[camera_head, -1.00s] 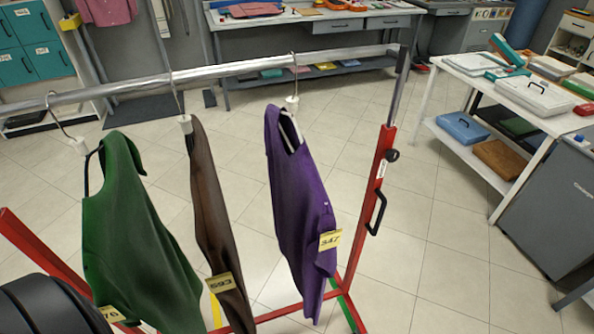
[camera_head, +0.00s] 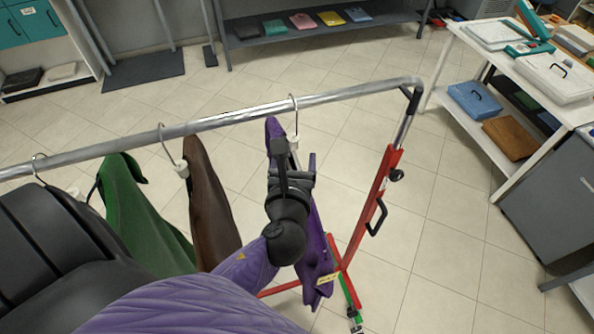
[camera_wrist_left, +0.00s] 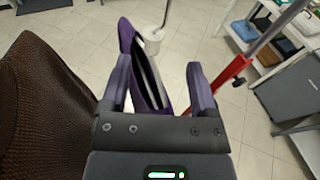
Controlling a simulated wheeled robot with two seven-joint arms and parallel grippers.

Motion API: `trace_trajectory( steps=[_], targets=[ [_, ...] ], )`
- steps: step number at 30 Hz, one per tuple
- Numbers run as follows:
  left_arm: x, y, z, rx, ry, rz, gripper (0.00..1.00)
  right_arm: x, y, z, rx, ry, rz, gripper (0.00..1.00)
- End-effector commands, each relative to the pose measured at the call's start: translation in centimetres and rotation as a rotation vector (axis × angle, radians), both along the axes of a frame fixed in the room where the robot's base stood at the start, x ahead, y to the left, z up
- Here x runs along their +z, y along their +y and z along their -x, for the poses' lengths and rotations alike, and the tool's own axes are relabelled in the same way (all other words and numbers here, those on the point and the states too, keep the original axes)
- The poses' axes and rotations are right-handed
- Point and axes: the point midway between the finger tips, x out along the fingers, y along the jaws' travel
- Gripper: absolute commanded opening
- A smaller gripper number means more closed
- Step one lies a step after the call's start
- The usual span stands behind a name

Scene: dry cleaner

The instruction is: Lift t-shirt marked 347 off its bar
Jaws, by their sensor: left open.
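The purple t-shirt (camera_head: 318,240) hangs by a hook hanger (camera_head: 294,120) near the right end of the metal bar (camera_head: 340,92). Its yellow tag (camera_head: 328,278) shows low on the shirt, seen at a slant. My left gripper (camera_head: 284,150) is at the hanger's neck and hides part of the shirt. In the left wrist view the open fingers (camera_wrist_left: 160,82) stand either side of the shirt's collar (camera_wrist_left: 145,80), with the white hanger neck (camera_wrist_left: 152,42) just beyond. I cannot tell whether they touch it. My right gripper is out of view.
A brown garment (camera_head: 210,205) and a green one (camera_head: 140,225) hang to the left on the same bar. The brown one is close beside my left gripper. The red rack post (camera_head: 372,205) stands to the right. Tables stand behind, with clear floor between.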

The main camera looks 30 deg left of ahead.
Motion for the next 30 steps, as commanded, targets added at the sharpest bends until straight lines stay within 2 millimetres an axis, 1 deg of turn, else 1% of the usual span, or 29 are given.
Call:
trace_trajectory(
  steps=[1,3,7,10,13,16,21,26,27,29,30],
  targets=[
    [-0.1,0.5,-0.9,0.002,-0.002,-0.003,0.77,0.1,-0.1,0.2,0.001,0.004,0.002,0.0],
    [-0.4,1.1,-2.0,0.002,-0.001,-0.001,0.77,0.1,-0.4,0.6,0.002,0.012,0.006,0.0],
    [-0.9,2.1,-3.6,0.003,0.0,0.002,0.77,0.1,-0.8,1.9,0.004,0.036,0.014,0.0],
    [-1.5,3.3,-5.3,0.005,0.0,0.002,0.77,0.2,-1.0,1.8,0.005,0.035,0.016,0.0],
    [-1.9,4.1,-6.7,0.004,-0.001,0.006,0.77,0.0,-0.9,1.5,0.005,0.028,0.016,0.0],
    [-2.1,4.4,-7.3,0.004,0.0,0.007,0.77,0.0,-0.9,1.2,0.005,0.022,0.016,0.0],
    [-2.1,4.3,-7.3,0.003,0.001,0.008,0.77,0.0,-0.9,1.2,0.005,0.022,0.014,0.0],
    [-2.1,4.3,-7.2,0.003,0.001,0.008,0.43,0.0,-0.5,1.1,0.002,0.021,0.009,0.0],
    [-2.1,4.3,-7.2,0.003,0.001,0.008,0.34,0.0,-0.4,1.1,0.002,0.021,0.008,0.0],
    [-2.1,4.3,-7.2,0.003,0.001,0.008,0.21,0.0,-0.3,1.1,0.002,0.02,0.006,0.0],
    [-2.1,4.3,-7.2,0.004,0.001,0.007,0.13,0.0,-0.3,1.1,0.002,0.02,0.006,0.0]
  ],
)
